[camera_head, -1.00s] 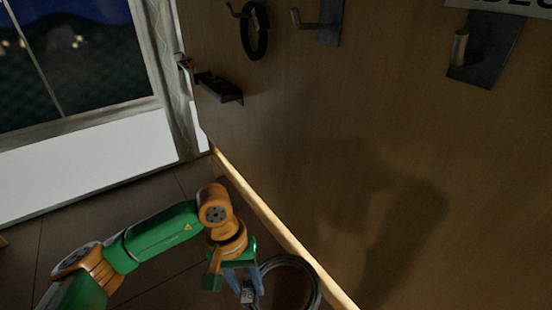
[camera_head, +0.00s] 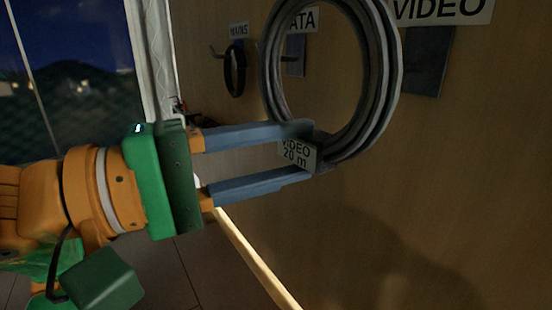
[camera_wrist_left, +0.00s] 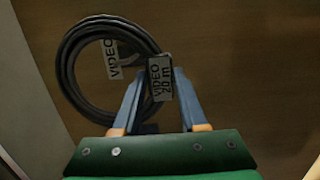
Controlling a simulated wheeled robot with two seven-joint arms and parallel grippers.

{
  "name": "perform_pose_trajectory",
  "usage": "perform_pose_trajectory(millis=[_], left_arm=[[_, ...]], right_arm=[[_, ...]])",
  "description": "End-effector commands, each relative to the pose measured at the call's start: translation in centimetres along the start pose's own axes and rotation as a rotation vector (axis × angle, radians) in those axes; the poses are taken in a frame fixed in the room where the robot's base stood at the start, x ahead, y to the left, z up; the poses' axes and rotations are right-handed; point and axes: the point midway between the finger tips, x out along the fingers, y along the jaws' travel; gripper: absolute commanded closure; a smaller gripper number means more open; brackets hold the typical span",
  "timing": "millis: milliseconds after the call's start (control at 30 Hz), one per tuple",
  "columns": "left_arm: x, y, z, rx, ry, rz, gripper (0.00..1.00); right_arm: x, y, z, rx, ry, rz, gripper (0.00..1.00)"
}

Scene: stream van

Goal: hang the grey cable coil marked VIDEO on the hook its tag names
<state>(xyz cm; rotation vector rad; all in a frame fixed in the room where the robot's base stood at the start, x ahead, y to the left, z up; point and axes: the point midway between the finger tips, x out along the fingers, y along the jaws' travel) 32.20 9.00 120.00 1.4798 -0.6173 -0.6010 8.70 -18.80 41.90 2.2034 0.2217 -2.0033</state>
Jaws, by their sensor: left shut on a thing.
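The grey cable coil (camera_head: 386,75) is a ring of several turns, held up in front of the wall. Its tag (camera_head: 297,153) reads VIDEO 20 m. My left gripper (camera_head: 309,150) is shut on the coil's lower part at the tag. The wrist view also shows the coil (camera_wrist_left: 68,75), its tag (camera_wrist_left: 161,80) and the left gripper (camera_wrist_left: 157,88). The VIDEO hook's dark plate (camera_head: 430,62) is under the VIDEO sign (camera_head: 445,9), right of the coil; its peg is not clear. In the wrist view, the VIDEO sign (camera_wrist_left: 113,62) shows through the ring. My right gripper is not in view.
A black coil (camera_head: 234,72) hangs under the MAINS sign (camera_head: 239,30), farther left. A window (camera_head: 70,70) is at the far left. A pale strip (camera_head: 255,262) runs along the wall's foot.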

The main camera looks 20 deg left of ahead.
Motion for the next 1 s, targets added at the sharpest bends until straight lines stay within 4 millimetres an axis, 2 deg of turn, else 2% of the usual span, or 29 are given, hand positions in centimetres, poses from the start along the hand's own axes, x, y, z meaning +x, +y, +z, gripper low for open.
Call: perform_pose_trajectory(millis=[1000], left_arm=[[11.2, 0.2, -1.7, -0.002, 0.000, -0.001, 1.00]], right_arm=[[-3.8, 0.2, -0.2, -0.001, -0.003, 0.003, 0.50]])
